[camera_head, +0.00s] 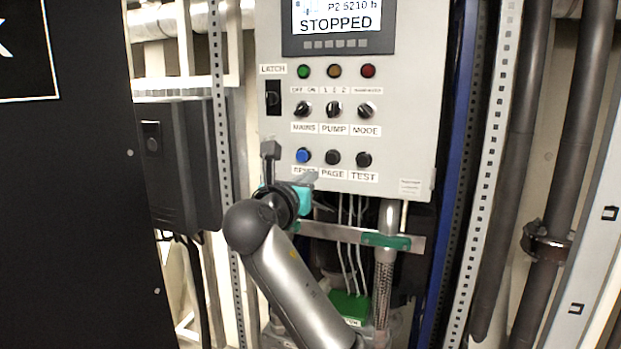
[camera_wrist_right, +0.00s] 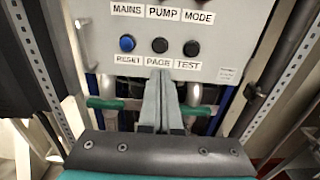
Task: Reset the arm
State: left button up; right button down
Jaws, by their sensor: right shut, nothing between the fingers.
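My right arm (camera_head: 290,275) reaches up from the bottom of the head view to the lower part of a grey control panel (camera_head: 405,150). My right gripper (camera_head: 312,178) is in front of the panel's lower edge, partly covering the RESET label. In the right wrist view my right gripper (camera_wrist_right: 160,76) has its grey fingers together and empty, their tips just below the PAGE label. The blue RESET button (camera_head: 303,156) is up and left of the fingertips in the wrist view. Whether the fingers touch the panel cannot be told. My left gripper is not in view.
The panel's screen (camera_head: 338,22) reads STOPPED. Knobs and black buttons (camera_head: 363,159) are on the panel. Below are a metal bar with green ends (camera_head: 387,241), cables and a braided hose (camera_head: 384,290). Perforated posts (camera_head: 490,150) and a dark box (camera_head: 180,160) flank the panel.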

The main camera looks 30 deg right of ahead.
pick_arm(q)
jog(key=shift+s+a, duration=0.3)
